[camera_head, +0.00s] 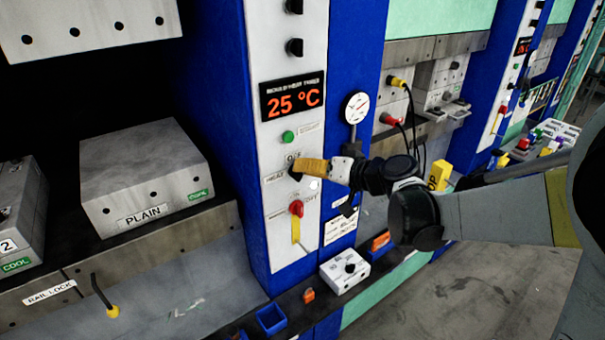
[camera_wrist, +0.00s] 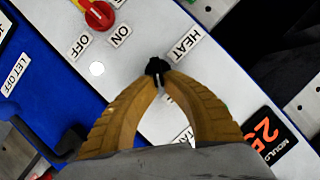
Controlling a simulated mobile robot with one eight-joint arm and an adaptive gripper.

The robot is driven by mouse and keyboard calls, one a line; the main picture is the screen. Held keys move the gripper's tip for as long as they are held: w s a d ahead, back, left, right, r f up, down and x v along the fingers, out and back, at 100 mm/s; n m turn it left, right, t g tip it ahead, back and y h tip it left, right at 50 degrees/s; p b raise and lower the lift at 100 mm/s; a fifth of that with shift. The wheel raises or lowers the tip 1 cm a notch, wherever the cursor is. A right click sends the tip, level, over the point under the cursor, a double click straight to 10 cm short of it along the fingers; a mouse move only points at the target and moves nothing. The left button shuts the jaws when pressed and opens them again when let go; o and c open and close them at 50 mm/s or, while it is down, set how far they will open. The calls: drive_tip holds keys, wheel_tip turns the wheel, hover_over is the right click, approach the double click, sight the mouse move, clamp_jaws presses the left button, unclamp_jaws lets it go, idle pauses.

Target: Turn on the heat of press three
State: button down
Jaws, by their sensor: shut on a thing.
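The press panel (camera_head: 285,140) is a white strip on a blue column, with a display (camera_head: 293,96) reading 25 °C. The black heat knob (camera_wrist: 157,67) sits beside the HEAT label (camera_wrist: 184,44) in the wrist view. My gripper (camera_wrist: 158,78) has its yellow fingers closed on this knob, their tips meeting around it. In the head view my gripper (camera_head: 298,170) reaches the panel from the right at the HEAT label (camera_head: 275,177), and its fingers hide most of the knob. The knob's exact angle is hard to tell.
A green button (camera_head: 288,137) is above the knob. A red switch (camera_head: 296,208) with a yellow plate is below, near the ON label (camera_wrist: 121,35). A gauge (camera_head: 356,107) is on the column's right. A PLAIN block (camera_head: 145,170) stands left.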

drive_tip(key=m+y+b, duration=0.1)
drive_tip(key=m+b, duration=0.1)
drive_tip(key=f+m+y+b, duration=0.1)
drive_tip(key=m+b, duration=0.2)
drive_tip(key=m+y+b, duration=0.2)
drive_tip(key=m, duration=0.1)
drive_tip(key=shift+w+d+f+b, duration=0.25)
drive_tip(key=shift+d+b, duration=0.05)
drive_tip(key=shift+m, duration=0.4)
drive_tip(key=c, duration=1.5)
unclamp_jaws()
drive_tip(key=v, duration=1.2)
drive_tip(key=shift+f, duration=0.25)
